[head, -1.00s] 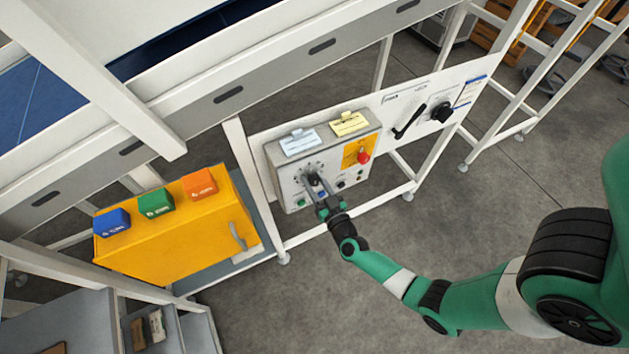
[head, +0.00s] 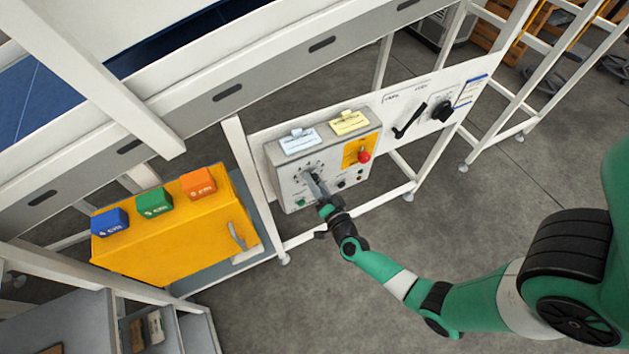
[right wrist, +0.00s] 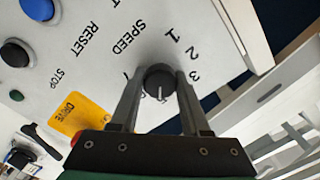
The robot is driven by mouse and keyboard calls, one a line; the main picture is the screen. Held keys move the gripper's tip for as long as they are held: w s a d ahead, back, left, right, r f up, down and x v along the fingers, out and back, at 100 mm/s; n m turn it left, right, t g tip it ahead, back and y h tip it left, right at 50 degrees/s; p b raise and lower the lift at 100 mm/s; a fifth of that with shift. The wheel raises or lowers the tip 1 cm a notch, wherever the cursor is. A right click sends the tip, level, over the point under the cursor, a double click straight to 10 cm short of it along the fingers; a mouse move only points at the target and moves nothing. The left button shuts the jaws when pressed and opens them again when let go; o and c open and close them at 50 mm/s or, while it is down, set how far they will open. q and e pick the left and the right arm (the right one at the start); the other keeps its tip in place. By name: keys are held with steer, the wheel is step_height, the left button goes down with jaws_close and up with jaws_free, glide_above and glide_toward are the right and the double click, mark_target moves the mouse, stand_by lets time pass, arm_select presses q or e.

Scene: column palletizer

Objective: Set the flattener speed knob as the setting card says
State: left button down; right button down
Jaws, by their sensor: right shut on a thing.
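The flattener speed knob (right wrist: 159,80) is a round black knob under the word SPEED on a grey control box (head: 291,187). My right gripper (head: 313,180) is shut on it; in the right wrist view one finger lies on each side of the knob. Its white pointer line points down in that view, away from the printed 1, 2 and 3. The fingers and gripper body hide part of the dial. A pale blue-white card (head: 300,142) and a yellow card (head: 349,123) sit on top of the box; their writing is too small to read. My left gripper is not in view.
A red button (head: 364,157) on a yellow plate and small buttons sit beside the dial. A black lever (head: 409,121) and another black knob (head: 442,111) are on the white panel to the right. A yellow cabinet (head: 165,245) with coloured blocks stands left. The floor in front is clear.

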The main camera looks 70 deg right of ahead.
steer(key=shift+m, duration=1.1)
steer(key=shift+c, duration=1.9)
jaws_free()
steer(key=p+v, duration=0.1)
steer(key=v, duration=1)
steer(key=shift+s+a, duration=0.2)
steer(key=shift+s, duration=0.05)
